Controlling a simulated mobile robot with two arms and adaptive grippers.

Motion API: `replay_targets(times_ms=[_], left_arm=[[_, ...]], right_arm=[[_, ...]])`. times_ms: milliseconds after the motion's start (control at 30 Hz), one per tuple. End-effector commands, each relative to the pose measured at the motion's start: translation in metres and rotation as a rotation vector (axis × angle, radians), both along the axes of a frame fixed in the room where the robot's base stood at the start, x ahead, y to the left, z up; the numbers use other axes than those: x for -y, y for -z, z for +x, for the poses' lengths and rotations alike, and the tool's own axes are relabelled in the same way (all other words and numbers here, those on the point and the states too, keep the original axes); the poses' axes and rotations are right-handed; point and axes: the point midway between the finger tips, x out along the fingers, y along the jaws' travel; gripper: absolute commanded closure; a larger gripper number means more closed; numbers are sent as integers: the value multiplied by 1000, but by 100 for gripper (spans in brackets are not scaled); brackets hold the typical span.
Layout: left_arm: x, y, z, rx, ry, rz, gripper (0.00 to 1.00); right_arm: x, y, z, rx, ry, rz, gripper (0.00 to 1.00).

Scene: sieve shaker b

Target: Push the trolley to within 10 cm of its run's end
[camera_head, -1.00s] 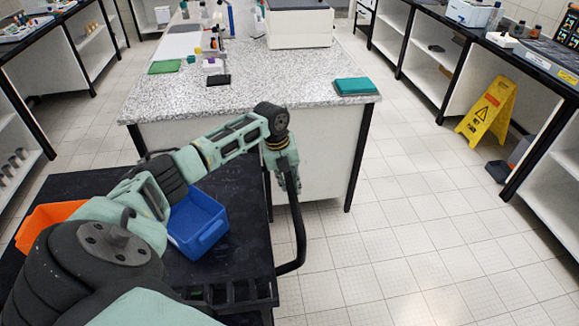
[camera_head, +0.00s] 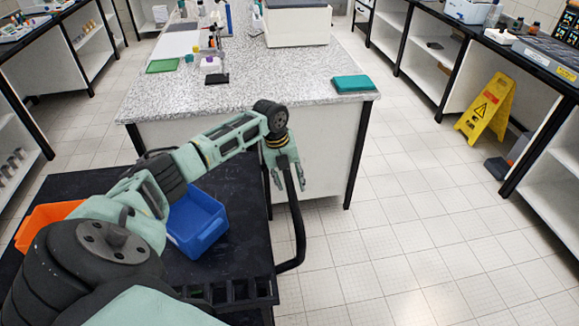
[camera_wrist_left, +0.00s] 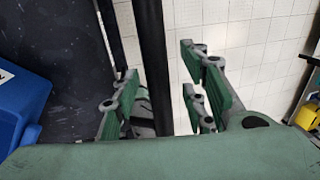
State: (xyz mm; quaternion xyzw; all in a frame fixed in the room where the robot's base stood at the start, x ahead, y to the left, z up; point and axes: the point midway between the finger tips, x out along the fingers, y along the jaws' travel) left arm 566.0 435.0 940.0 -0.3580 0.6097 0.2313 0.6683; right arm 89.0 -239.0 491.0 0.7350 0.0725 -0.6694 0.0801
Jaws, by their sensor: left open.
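The trolley (camera_head: 246,240) has a black top and stands at the lower left of the head view. Its black bar handle (camera_head: 299,232) curves up at its right side and also shows in the left wrist view (camera_wrist_left: 153,65). My left gripper (camera_head: 288,178) is at the upper part of this handle. Its fingers (camera_wrist_left: 163,105) are open, one on each side of the bar, with visible gaps. My left arm hides part of the trolley top. My right gripper is in neither view.
A blue bin (camera_head: 197,222) and an orange bin (camera_head: 43,222) sit on the trolley. A speckled bench (camera_head: 270,95) stands just beyond it. A yellow floor sign (camera_head: 486,108) stands by the right-hand shelves. The tiled floor (camera_head: 400,235) to the right is clear.

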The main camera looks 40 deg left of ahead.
Motion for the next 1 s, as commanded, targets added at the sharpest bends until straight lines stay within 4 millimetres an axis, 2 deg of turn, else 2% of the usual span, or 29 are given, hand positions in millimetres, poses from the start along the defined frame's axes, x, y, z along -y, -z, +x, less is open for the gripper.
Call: replay_targets(times_ms=[167, 400, 600, 800, 1000], left_arm=[[-3, -18, -2, 4, 0, 2, 60], [-10, -68, -9, 6, 0, 2, 60], [-13, -102, -14, 4, 0, 1, 60], [-14, -117, -17, 2, 1, -1, 60], [-14, -118, -17, 2, 1, -1, 60]], right_arm=[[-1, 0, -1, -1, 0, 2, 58], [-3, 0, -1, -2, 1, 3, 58], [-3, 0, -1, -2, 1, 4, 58], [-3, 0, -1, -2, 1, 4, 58], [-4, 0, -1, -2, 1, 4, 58]])
